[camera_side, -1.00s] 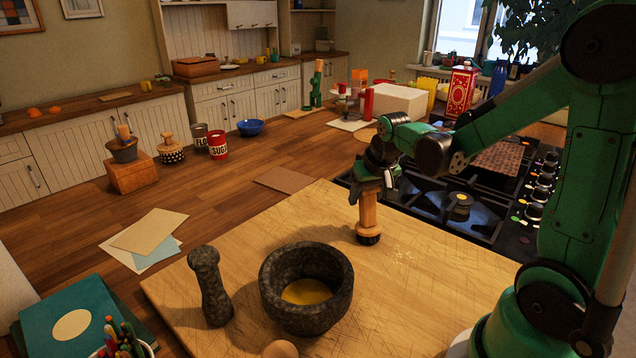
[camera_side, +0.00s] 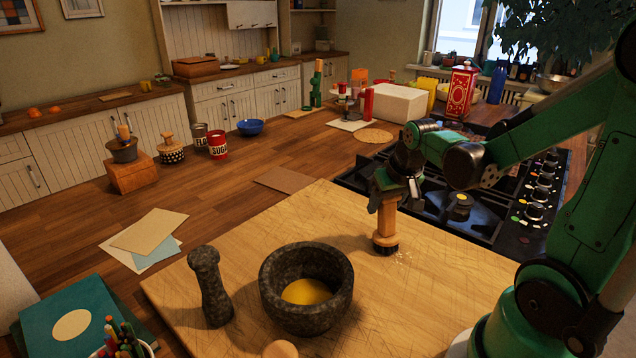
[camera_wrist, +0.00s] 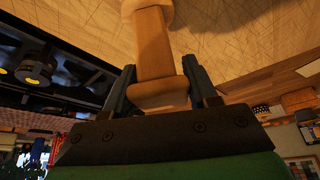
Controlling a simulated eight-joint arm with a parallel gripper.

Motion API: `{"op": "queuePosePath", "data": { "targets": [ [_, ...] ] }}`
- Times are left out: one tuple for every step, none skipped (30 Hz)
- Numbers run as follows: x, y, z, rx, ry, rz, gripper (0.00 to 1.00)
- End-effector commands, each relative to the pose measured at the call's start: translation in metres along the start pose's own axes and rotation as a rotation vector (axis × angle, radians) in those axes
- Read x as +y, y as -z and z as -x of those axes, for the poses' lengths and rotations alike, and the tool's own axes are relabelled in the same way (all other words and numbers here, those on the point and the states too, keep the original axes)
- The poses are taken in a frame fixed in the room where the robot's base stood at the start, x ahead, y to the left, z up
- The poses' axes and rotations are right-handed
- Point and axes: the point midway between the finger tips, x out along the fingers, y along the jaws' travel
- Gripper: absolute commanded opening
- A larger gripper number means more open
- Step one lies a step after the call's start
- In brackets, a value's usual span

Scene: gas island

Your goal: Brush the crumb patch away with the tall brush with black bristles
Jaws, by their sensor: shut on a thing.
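The tall brush (camera_side: 386,222) has a wooden handle and a dark bristle end. It stands upright, bristles down, at the right part of the wooden board (camera_side: 440,290). My gripper (camera_side: 385,190) is shut on the top of its handle. In the wrist view the handle (camera_wrist: 152,50) sits between the two fingers of my gripper (camera_wrist: 157,88); the bristles are out of that view. The crumb patch (camera_side: 403,256) shows as faint pale specks on the board just right of the bristles. I cannot tell whether the bristles press on the board.
A stone mortar (camera_side: 306,290) with yellow contents and a pestle (camera_side: 209,285) stand on the board to the left. The gas hob (camera_side: 455,212) lies behind and right of the brush. The board's front right area is clear.

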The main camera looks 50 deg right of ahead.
Motion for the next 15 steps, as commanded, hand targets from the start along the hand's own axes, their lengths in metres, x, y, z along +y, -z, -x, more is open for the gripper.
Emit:
{"op": "queuePosePath", "data": {
  "targets": [
    [0.002,-0.003,0.001,-0.001,-0.001,-0.001,0.00],
    [0.003,-0.004,0.002,-0.001,-0.001,-0.002,0.00],
    [0.004,-0.006,0.002,-0.001,-0.001,-0.001,0.00],
    [0.005,-0.008,0.003,-0.001,-0.001,-0.001,0.00],
    [0.006,-0.010,0.004,-0.001,-0.001,-0.001,0.00],
    [0.007,-0.011,0.004,-0.001,0.000,-0.002,0.00],
    [0.007,-0.013,0.004,-0.001,0.000,-0.001,0.00],
    [0.008,-0.013,0.005,-0.002,0.000,-0.001,0.00],
    [0.008,-0.014,0.005,-0.002,0.000,-0.001,0.00],
    [0.008,-0.014,0.005,-0.002,0.000,-0.001,0.00],
    [0.009,-0.015,0.005,-0.002,0.000,-0.001,0.00],
    [0.010,-0.016,0.006,-0.003,0.000,-0.001,0.00],
    [0.011,-0.018,0.007,-0.003,0.000,-0.001,0.00],
    [0.012,-0.019,0.007,-0.003,-0.001,-0.001,0.00],
    [0.013,-0.021,0.008,-0.003,-0.001,-0.001,0.00]
  ]
}}
